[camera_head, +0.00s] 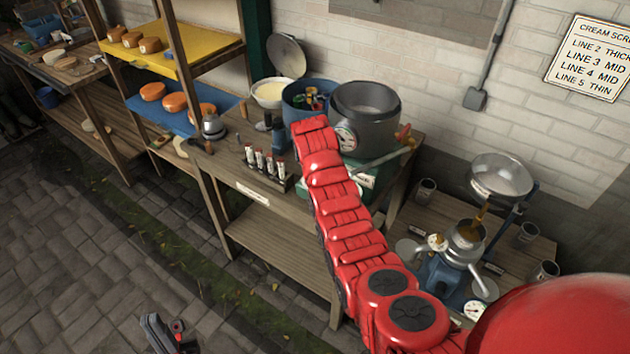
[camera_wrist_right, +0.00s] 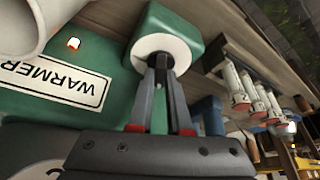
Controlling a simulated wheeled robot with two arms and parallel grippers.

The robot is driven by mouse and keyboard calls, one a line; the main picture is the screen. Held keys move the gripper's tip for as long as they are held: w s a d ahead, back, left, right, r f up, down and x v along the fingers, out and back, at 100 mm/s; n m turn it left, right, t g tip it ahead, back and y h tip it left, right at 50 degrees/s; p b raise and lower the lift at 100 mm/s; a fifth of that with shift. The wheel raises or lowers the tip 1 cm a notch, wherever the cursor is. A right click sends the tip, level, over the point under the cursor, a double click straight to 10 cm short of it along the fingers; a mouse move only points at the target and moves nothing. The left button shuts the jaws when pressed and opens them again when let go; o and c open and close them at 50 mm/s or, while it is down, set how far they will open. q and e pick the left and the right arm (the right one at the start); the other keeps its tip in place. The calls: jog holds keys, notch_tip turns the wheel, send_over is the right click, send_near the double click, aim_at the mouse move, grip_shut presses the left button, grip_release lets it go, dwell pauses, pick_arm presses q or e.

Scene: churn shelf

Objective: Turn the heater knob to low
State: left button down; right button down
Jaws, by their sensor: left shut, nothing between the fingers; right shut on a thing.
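The green warmer (camera_wrist_right: 110,60) with its upside-down WARMER label fills the left of the right wrist view. It partly shows in the head view, under the grey pot (camera_head: 368,120). The heater knob has a round white face (camera_wrist_right: 181,50) on a green housing. My right gripper (camera_wrist_right: 160,68) is shut on the knob, its dark fingertips against the white face. The knob's marks and setting cannot be read. In the head view my red right arm hides that gripper and the knob. My left gripper (camera_head: 160,332) is shut and empty, low over the paved floor.
Several red-and-white vials (camera_wrist_right: 255,95) stand in a rack beside the warmer. A dial gauge (camera_head: 345,138) is on the pot. A blue tub (camera_head: 300,98) stands behind my arm, and a cream separator (camera_head: 466,240) is at the right. The paved floor at left is open.

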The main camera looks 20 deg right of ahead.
jog(key=m+b, duration=0.1)
jog(key=b, duration=0.2)
jog(key=m+h+b, duration=0.1)
jog(key=m+b, duration=0.1)
jog(key=b, duration=0.1)
jog(key=shift+a+f+m+g, duration=0.1)
jog(key=shift+f+m+g, duration=0.2)
jog(key=shift+f+g, duration=0.1)
jog(key=shift+r+m+b, duration=0.35)
jog(key=shift+m+b, duration=0.35)
jog(key=shift+b, duration=0.55)
jog(key=c, duration=0.9)
grip_release()
jog(key=shift+w, duration=0.1)
jog(key=shift+o, duration=0.2)
jog(key=shift+r, duration=0.15)
jog(key=shift+a+r+h, duration=0.15)
jog(key=shift+r+h, duration=0.1)
jog(key=shift+h, duration=0.05)
jog(key=b+v, duration=0.3)
jog(key=v, duration=1.3)
jog(key=shift+r, duration=0.35)
